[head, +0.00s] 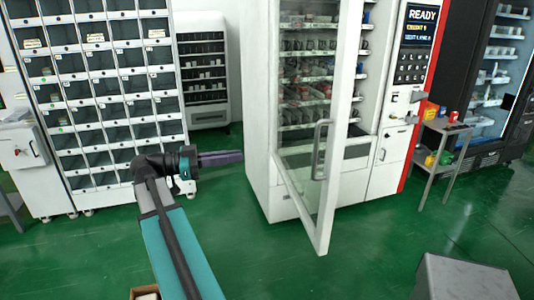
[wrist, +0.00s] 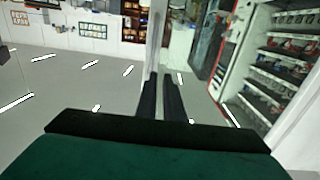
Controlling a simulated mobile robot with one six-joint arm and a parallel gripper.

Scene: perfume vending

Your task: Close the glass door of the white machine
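The white machine (head: 258,100) stands at the centre of the head view. Its glass door (head: 300,190) is swung open toward me, with a white frame and a grey vertical handle (head: 321,150). The shelves inside show through the glass and past the door. My gripper (head: 240,156) is left of the machine, pointing right toward its side, apart from the door. In the wrist view the two dark fingers (wrist: 162,78) have a narrow gap between them and hold nothing. Stocked shelves (wrist: 290,68) show at the right there.
A white locker cabinet (head: 100,100) stands at the left, and a smaller dark-fronted machine (head: 203,75) is behind. A small grey table (head: 445,128) with coloured items is right of the machine. A grey box top (head: 465,278) is at front right. Green floor in front is mostly clear.

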